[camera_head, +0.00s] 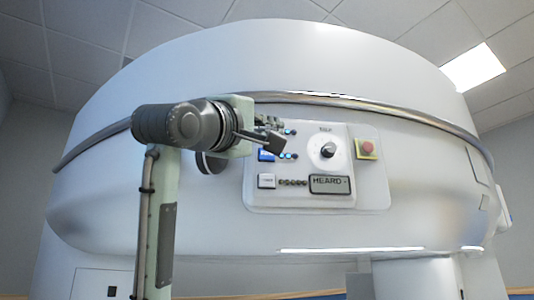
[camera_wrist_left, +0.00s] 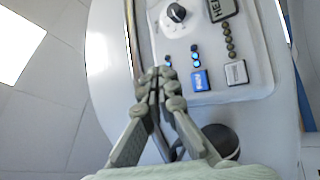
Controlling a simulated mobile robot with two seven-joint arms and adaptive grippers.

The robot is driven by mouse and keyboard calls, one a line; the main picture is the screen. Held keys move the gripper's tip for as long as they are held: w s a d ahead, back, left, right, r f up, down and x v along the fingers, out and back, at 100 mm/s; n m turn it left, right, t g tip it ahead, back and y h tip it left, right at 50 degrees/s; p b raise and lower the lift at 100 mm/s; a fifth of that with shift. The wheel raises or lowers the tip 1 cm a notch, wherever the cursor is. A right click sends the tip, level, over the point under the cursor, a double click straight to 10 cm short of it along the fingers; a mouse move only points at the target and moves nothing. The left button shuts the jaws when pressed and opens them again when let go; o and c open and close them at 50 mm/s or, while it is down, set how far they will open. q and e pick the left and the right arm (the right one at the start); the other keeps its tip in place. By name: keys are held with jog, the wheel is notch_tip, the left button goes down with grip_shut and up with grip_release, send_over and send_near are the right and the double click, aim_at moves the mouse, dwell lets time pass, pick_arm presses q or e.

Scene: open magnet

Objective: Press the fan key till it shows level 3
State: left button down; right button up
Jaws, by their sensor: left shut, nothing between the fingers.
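The control panel (camera_head: 300,197) is on the front of a large white magnet housing. A blue key (camera_head: 266,155) has a short row of lights (camera_head: 288,156) beside it, two of them lit blue. The blue key also shows in the wrist view (camera_wrist_left: 199,81). Above it in the head view is another row of lights (camera_head: 290,132), at least one lit; any key at its left end is hidden by my left gripper. I cannot tell which label reads fan. My left gripper (camera_head: 272,141) is shut and empty at the panel's upper left; contact is unclear. My right gripper is out of view.
A white key (camera_head: 266,181) with unlit lights and a display (camera_head: 329,184) sit lower on the panel. A black knob (camera_head: 328,150) and a red button (camera_head: 365,149) are to the right. A metal rail (camera_head: 400,112) curves above the panel.

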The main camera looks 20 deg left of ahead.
aim_at(267, 154)
pick_arm(q)
jog(key=w+a+p, duration=0.1)
jog(key=w+a, duration=0.2)
jog(key=w, duration=0.4)
jog(key=shift+w+a, duration=0.3)
jog(key=shift+a, duration=0.1)
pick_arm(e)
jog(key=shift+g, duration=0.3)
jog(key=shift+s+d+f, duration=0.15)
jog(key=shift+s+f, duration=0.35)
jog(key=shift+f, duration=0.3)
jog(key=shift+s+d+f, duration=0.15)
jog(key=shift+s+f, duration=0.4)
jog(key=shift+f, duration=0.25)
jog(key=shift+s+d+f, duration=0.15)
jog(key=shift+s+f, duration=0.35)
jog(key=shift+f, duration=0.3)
pick_arm(q)
jog(key=shift+w, duration=0.15)
jog(key=shift+w+a, duration=0.2)
jog(key=shift+w, duration=0.05)
jog(key=shift+w+a, duration=0.2)
jog(key=shift+w, duration=0.2)
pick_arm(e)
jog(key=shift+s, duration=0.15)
pick_arm(q)
jog(key=shift+s+d, duration=0.4)
jog(key=shift+s, duration=0.35)
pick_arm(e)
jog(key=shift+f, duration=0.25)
